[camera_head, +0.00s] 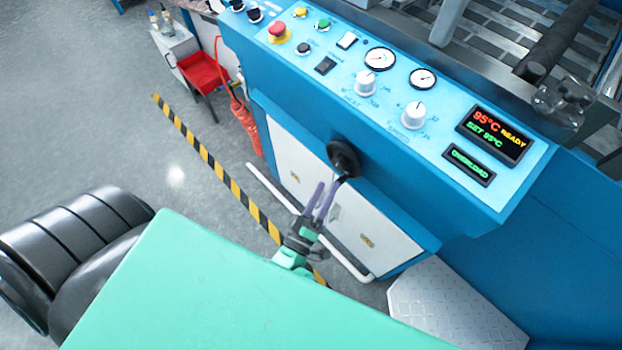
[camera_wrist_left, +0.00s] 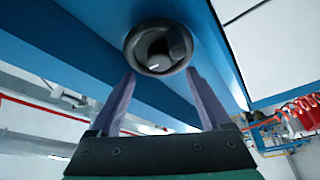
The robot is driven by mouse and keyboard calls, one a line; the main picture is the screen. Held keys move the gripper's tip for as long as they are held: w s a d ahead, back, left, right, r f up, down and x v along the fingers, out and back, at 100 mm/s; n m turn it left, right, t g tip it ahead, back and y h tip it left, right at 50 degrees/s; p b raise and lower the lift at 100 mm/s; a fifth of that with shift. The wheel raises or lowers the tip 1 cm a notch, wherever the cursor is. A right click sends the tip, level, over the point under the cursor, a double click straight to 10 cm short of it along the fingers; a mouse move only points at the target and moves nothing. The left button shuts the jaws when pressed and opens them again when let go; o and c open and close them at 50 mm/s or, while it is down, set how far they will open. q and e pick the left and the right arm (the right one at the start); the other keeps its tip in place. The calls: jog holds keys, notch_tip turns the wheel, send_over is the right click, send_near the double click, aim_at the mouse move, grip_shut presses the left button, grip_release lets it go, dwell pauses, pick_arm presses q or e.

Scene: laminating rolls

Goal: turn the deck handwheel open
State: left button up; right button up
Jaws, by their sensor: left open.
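The deck handwheel (camera_head: 343,157) is a small black wheel on the front face of the blue machine, below the control panel. It also shows in the left wrist view (camera_wrist_left: 155,36), with a grey knob-like part inside its rim. My left gripper (camera_head: 331,182) is just below the handwheel, its two purple fingers pointing up at it. In the left wrist view the fingers (camera_wrist_left: 160,75) are open and apart, with the tips near the wheel's lower left and right edges. I cannot tell whether they touch it. Nothing is held. My right gripper is out of view.
The control panel has white knobs (camera_head: 413,115), gauges (camera_head: 380,58), a red emergency button (camera_head: 277,30) and a display (camera_head: 494,134) reading 95°C READY. White cabinet doors (camera_head: 375,228) are below.

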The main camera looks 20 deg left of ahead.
pick_arm(q)
jog(key=b+v, duration=0.1)
jog(key=v, duration=0.8)
jog(key=s+a+f+m+g+h+p, duration=0.15)
jog(key=f+m+g, duration=0.4)
jog(key=f, duration=0.55)
jog(key=s+a+f+m+g+h+p, duration=0.1)
jog(key=s+a+f+m+g+p, duration=0.15)
jog(key=f+m+g, duration=0.55)
jog(key=s+a+f+g+y+p, duration=0.1)
jog(key=s+a+f+g+y, duration=0.2)
jog(key=s+a+f+g, duration=0.3)
jog(key=s+a+f, duration=0.4)
jog(key=s, duration=0.3)
jog(key=shift+a+f, duration=0.15)
jog(key=shift+a, duration=0.15)
